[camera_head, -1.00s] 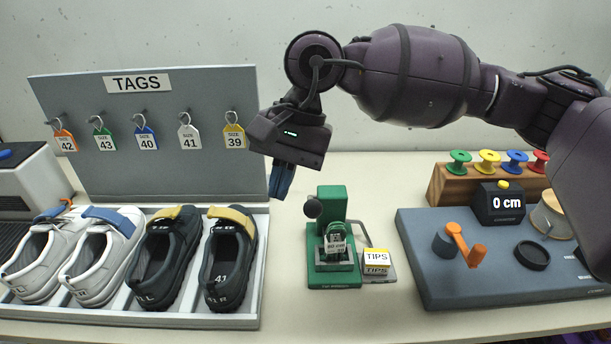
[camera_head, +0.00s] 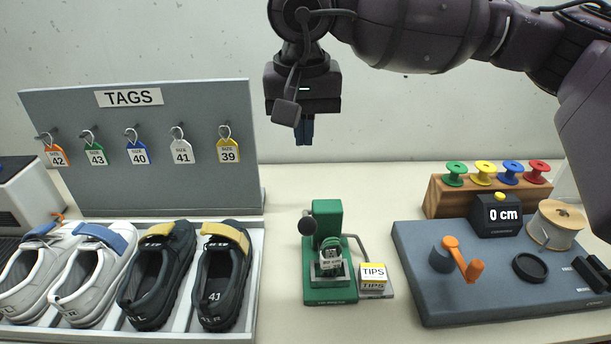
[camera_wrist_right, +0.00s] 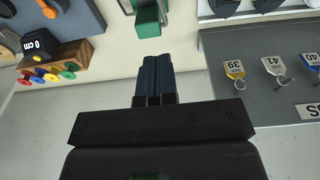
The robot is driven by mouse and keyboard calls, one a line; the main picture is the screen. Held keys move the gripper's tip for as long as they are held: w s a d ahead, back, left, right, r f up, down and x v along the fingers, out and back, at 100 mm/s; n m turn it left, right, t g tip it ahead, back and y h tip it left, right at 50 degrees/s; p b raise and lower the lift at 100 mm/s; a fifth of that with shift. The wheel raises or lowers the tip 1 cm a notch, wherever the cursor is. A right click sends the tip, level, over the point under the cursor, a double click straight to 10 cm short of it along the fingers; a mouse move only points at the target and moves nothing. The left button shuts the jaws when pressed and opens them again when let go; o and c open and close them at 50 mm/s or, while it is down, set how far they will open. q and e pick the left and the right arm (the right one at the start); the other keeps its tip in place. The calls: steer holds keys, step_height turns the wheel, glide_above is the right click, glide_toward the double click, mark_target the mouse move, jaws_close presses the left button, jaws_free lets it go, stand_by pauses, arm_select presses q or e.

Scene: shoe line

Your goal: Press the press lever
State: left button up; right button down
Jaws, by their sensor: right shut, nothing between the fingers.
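The green press (camera_head: 328,222) stands on the table in the middle of the head view. Its lever (camera_head: 310,226) has a dark round knob on the left side of the post. A small labelled piece (camera_head: 331,262) sits at the front of the press. My right gripper (camera_head: 304,140) is shut and empty, pointing down, high above and behind the press. In the right wrist view its fingers (camera_wrist_right: 156,65) point toward the top of the green press (camera_wrist_right: 148,22), apart from it. My left gripper is not in view.
The shoe tray (camera_head: 250,300) and the TAGS board (camera_head: 80,125) are at the left. A grey-blue station (camera_head: 440,300) with an orange crank (camera_head: 462,260) is at the right.

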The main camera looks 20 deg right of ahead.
glide_toward(307, 217)
steer(key=f, duration=0.1)
steer(key=w+f, duration=0.1)
steer(key=f, duration=0.1)
steer(key=w+f, duration=0.1)
steer(key=f, duration=0.1)
steer(key=shift+d+f, duration=0.1)
steer(key=shift+d, duration=0.2)
steer(key=shift+s+f+p, duration=0.3)
steer(key=shift+f+p, duration=0.05)
steer(key=shift+f, duration=0.45)
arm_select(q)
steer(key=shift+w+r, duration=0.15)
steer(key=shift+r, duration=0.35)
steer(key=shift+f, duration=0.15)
arm_select(e)
steer(key=shift+f, duration=0.1)
